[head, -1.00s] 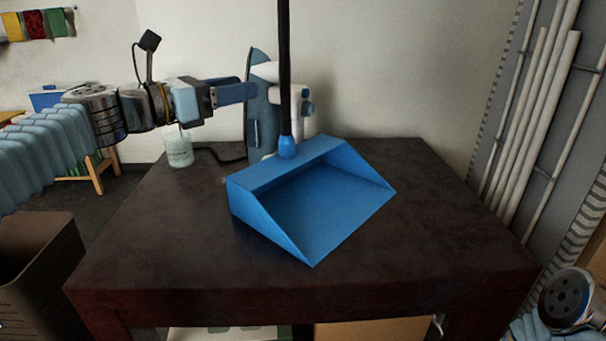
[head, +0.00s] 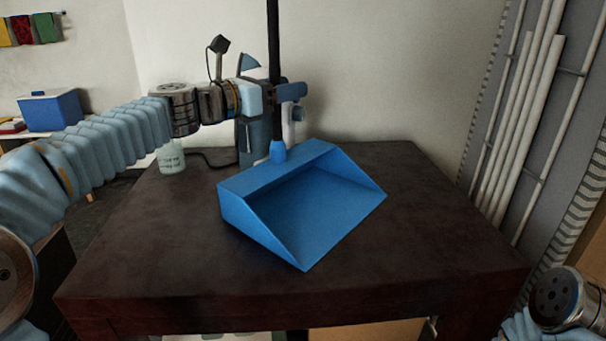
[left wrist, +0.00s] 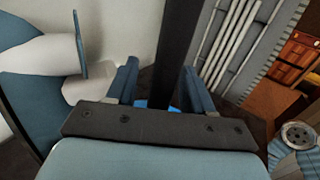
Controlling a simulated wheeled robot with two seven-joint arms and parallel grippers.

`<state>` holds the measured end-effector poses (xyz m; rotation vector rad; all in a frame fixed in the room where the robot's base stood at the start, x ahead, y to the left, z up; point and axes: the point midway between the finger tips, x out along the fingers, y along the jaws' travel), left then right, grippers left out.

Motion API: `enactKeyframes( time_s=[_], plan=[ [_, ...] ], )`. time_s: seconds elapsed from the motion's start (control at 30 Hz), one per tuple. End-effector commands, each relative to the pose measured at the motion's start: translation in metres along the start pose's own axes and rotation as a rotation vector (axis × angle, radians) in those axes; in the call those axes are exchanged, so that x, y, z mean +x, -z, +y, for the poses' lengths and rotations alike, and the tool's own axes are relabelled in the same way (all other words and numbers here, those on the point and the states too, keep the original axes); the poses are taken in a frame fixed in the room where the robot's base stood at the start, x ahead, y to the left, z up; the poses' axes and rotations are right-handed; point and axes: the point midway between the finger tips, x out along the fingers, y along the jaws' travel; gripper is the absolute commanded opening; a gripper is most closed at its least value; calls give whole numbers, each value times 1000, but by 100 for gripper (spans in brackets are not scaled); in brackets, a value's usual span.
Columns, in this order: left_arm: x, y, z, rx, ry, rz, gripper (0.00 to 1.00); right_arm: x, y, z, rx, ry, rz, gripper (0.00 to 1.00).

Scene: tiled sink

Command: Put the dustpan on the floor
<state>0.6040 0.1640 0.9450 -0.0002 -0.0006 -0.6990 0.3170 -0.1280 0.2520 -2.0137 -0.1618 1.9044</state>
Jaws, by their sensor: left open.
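The blue dustpan (head: 305,205) stands on the dark table (head: 130,240), its open scoop facing the front right. Its long black handle (head: 273,45) rises upright from a blue socket. My left gripper (head: 291,92) is at the handle, above the pan. In the left wrist view the two blue fingers (left wrist: 158,88) are apart, with the black handle (left wrist: 180,50) passing between them. The gripper is open and I cannot tell whether a finger touches the handle. A small piece of the blue pan shows below the handle there. The right gripper is not in view.
A blue and white appliance (head: 255,135) stands behind the dustpan, close to my left gripper. A glass jar (head: 171,157) is at the table's back left. White pipes (head: 515,125) line the right wall. The table's front and right are clear.

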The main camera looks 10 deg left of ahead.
Motion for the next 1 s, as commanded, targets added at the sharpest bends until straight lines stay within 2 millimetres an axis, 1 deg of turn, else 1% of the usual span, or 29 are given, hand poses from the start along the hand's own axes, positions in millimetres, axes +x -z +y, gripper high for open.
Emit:
enactKeyframes(
  time_s=[0.03, 0.07, 0.3, 0.37, 0.4, 1.0],
  plan=[
    [0, 0, 0, 0, 0, 0, 52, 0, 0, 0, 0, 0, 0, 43],
    [0, 0, 0, 0, 0, 0, 49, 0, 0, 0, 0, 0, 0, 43],
    [0, 0, 0, 0, 0, 1, 12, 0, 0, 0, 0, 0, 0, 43],
    [0, 0, 0, 0, 0, 1, 3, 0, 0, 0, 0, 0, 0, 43],
    [-1, 0, 0, 0, 0, 1, 0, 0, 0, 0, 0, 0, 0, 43],
    [-1, 0, 0, 0, 0, 1, 0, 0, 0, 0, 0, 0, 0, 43]
  ],
)
